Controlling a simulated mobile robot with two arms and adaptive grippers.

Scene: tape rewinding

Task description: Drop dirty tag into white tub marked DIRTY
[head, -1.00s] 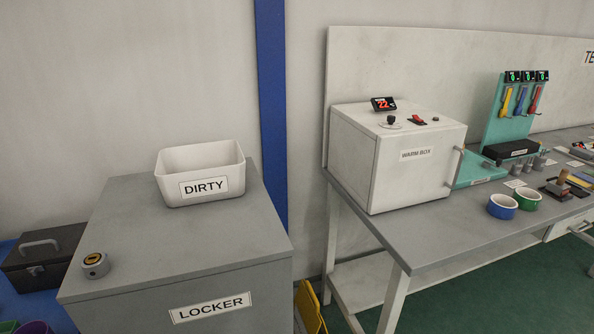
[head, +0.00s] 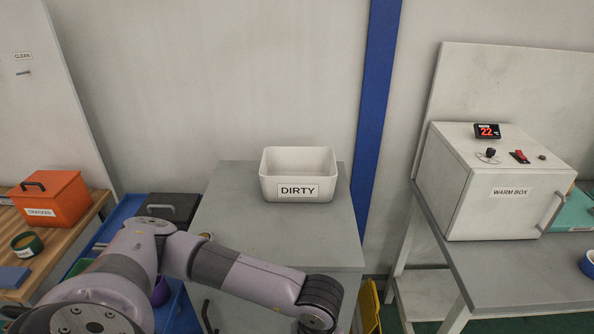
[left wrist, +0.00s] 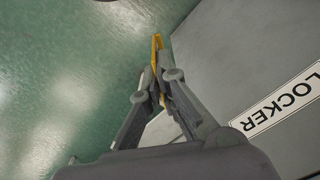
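The white tub (head: 299,187) with the DIRTY label stands upright on the grey locker top (head: 235,235). Its visible inside looks empty. My left arm reaches across the front of the locker in the head view, and its gripper is out of that picture. In the left wrist view my left gripper (left wrist: 157,88) is beside the locker's labelled front (left wrist: 245,75), with its fingertips close together. No dirty tag can be made out. My right gripper is not in view.
A yellow object (head: 370,306) stands by the locker's right side. The warm box (head: 497,195) is on a bench (head: 510,275) at the right. A dark toolbox (head: 168,208) and an orange box (head: 49,199) are at the left. The locker top around the tub is clear.

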